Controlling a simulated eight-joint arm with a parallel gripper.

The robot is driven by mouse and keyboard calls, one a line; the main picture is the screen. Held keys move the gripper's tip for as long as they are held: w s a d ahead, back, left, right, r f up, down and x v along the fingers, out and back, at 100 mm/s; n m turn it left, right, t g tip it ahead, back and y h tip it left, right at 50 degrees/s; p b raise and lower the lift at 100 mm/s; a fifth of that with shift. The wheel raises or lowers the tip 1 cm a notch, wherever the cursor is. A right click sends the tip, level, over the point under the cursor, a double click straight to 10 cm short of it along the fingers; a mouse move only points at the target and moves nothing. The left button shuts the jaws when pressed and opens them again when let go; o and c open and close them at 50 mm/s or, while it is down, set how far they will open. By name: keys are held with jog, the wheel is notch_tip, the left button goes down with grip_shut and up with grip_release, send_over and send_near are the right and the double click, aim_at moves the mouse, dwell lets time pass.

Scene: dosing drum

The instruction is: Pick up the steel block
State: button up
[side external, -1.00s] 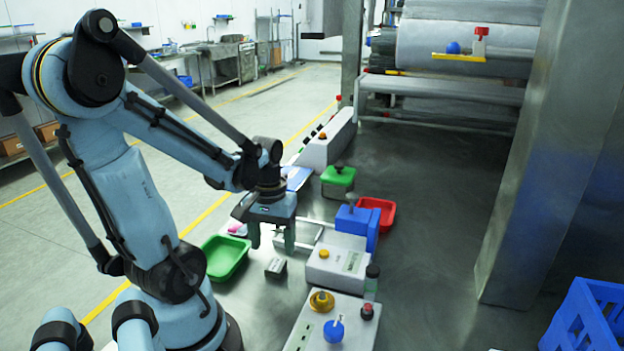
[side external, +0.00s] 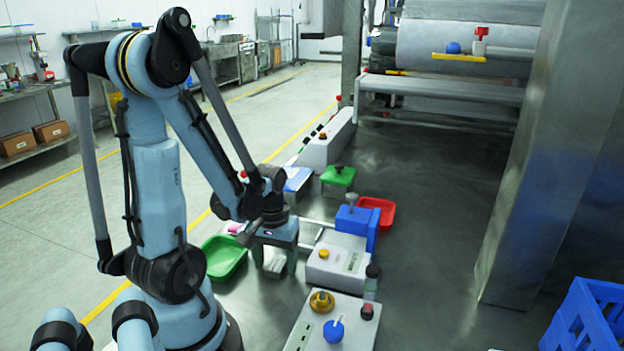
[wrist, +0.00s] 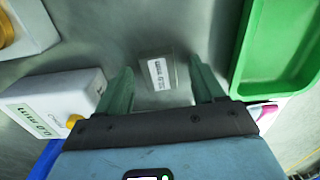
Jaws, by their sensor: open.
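The steel block (wrist: 165,80) is a small grey block with a white printed label, seen in the wrist view lying on the metal table just ahead of and between my fingers. In the side external view the block (side external: 274,268) shows low between the fingers, partly hidden. My gripper (wrist: 160,71) has its two green fingers spread apart, one to each side of the block, with nothing held. In the side external view my gripper (side external: 275,260) points down over the block. I cannot tell how far the fingertips are above the table.
A green tray (wrist: 247,50) lies close to the right finger in the wrist view. A white box with a yellow knob (wrist: 50,98) is close on the left. In the side external view, a control box (side external: 325,325) stands in front and a red tray (side external: 388,212) behind.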

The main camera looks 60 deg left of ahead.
grip_shut()
dwell(0.3)
jog(key=shift+r, duration=0.2)
